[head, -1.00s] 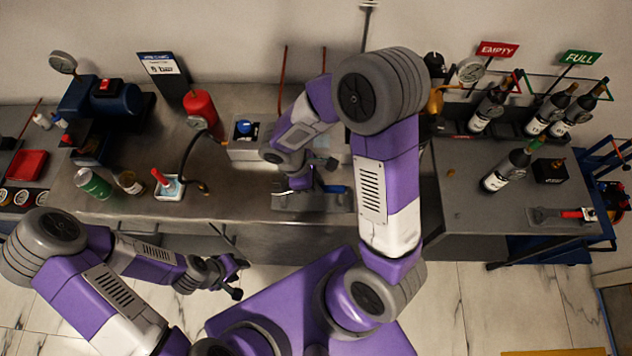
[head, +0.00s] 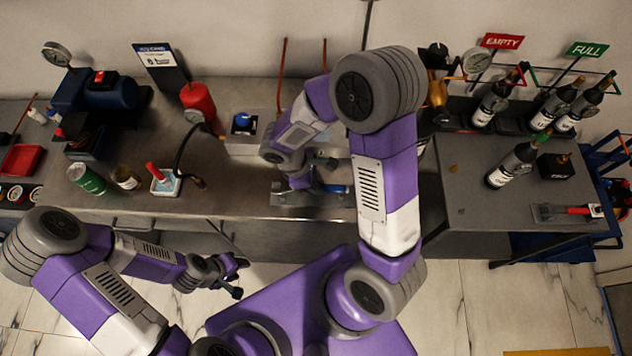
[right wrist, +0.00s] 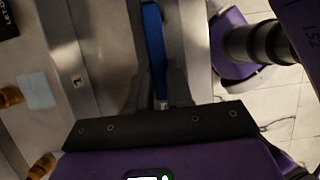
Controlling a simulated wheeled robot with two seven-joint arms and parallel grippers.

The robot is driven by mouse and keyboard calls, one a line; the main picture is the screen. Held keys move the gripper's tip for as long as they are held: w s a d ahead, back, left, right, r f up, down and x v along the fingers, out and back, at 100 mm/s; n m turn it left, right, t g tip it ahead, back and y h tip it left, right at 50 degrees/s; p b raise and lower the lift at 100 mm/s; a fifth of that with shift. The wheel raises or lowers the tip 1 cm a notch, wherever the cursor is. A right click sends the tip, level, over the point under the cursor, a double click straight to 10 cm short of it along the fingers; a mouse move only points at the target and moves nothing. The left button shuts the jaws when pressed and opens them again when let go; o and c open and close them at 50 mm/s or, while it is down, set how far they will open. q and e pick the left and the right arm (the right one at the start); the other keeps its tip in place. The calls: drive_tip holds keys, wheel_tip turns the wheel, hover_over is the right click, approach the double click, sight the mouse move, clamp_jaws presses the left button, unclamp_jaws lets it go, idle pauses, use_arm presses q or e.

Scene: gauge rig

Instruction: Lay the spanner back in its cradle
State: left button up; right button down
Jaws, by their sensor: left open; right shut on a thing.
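The spanner (head: 336,189) has a blue handle and lies low over the front of the grey bench, right of my right gripper (head: 308,187). In the right wrist view the blue handle (right wrist: 153,45) runs between my fingers, and my right gripper (right wrist: 155,75) is shut on it. A grey metal plate (head: 290,200), which looks like the cradle, is under it at the bench's front edge. My arm partly hides both, and I cannot tell whether the spanner touches the plate. My left gripper (head: 236,277) is open and empty in front of the bench.
A white-and-grey box with a blue knob (head: 242,122) stands behind the plate. A black hose (head: 182,150) and a small white dish (head: 165,182) are to its left. A red-handled tool (head: 578,210) lies on the right-hand table, near a dark bottle (head: 512,167).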

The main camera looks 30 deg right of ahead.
drive_tip(key=shift+f+b, duration=0.7)
drive_tip(key=shift+f, duration=0.1)
idle(0.5)
drive_tip(key=c, duration=0.9)
unclamp_jaws()
drive_tip(key=shift+c, duration=0.2)
drive_tip(key=p+v, duration=0.1)
drive_tip(key=v, duration=0.6)
drive_tip(key=shift+r+p, duration=0.3)
drive_tip(key=shift+r, duration=0.05)
